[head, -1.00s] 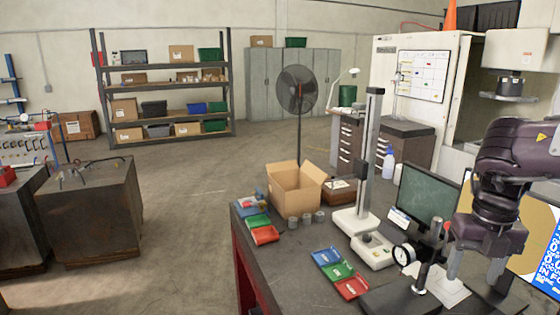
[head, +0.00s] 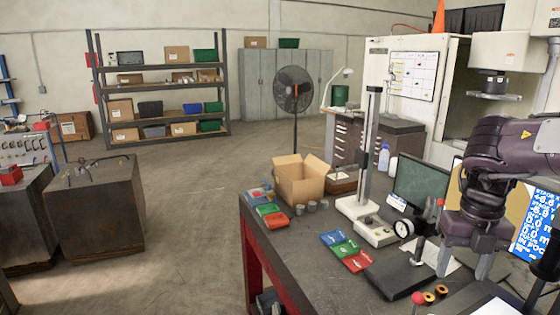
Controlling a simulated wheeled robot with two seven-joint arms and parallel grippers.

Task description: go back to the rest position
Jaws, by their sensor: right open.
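My right gripper (head: 464,264) hangs from the dark purple arm at the right of the head view. Its two grey fingers point down, spread apart, with nothing seen between them. It appears above the right part of the dark workbench (head: 312,262), near a black plate (head: 398,273) with a dial gauge (head: 404,228) behind it. My left gripper is out of the picture.
The bench holds an open cardboard box (head: 300,182), small coloured trays (head: 345,250), a height stand (head: 360,207), a monitor (head: 422,183) and orange rings (head: 441,291). Dark metal blocks (head: 95,210) stand at left. The floor between is clear.

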